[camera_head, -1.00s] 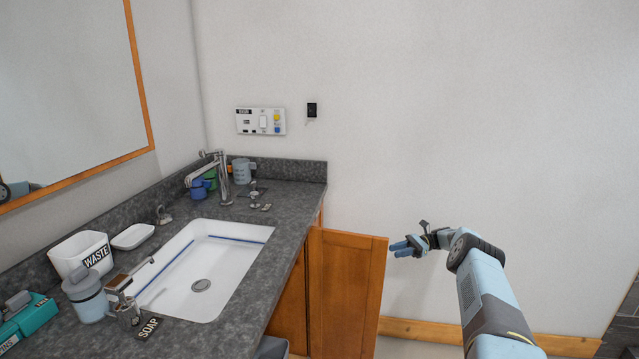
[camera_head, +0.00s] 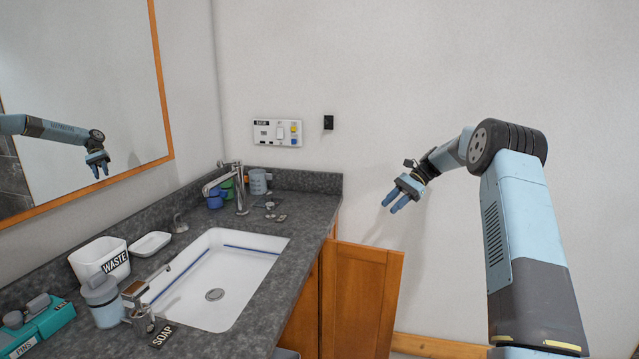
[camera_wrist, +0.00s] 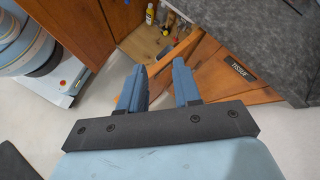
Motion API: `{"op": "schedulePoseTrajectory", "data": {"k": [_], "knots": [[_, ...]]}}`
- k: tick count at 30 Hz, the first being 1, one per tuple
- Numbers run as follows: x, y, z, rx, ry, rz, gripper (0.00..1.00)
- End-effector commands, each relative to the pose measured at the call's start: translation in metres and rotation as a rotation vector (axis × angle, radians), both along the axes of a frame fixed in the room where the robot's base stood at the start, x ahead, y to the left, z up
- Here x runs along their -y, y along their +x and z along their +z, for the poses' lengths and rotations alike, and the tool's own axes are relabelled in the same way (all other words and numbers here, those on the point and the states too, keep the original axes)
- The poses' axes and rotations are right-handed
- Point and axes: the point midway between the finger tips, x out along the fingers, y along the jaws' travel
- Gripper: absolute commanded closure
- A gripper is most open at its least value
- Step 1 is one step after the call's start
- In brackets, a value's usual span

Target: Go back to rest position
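My gripper (camera_head: 393,203) is raised in front of the white wall, above and right of the open wooden cabinet door (camera_head: 362,300). It points down and to the left and holds nothing. In the wrist view its two blue fingers (camera_wrist: 160,88) stand apart with a clear gap between them. Below them are the open cabinet (camera_wrist: 150,42) and the floor. My arm reaches up from the lower right of the head view, bent at the wheel-like elbow. The gripper also shows in the mirror (camera_head: 80,80).
The grey counter (camera_head: 290,215) holds a white sink (camera_head: 245,262), a faucet (camera_head: 240,185), a waste bin (camera_head: 92,258) and a soap dispenser (camera_head: 105,300). Inside the cabinet are a bottle (camera_wrist: 150,13) and small items. The wall area right of the counter is clear.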

Motion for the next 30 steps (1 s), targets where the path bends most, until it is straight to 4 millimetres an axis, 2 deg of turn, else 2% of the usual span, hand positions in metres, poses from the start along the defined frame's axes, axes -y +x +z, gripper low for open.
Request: {"op": "schedulePoseTrajectory", "data": {"k": [1,3,15,24,30], "knots": [[-0.005,-0.007,0.015,0.025,-0.024,0.013,0.67],[-0.011,-0.018,0.031,0.059,-0.057,0.032,0.67],[-0.035,-0.091,0.112,0.257,-0.234,0.135,0.67],[-0.045,-0.159,0.159,0.408,-0.36,0.218,0.67],[-0.047,-0.208,0.183,0.507,-0.439,0.273,0.67]]}}
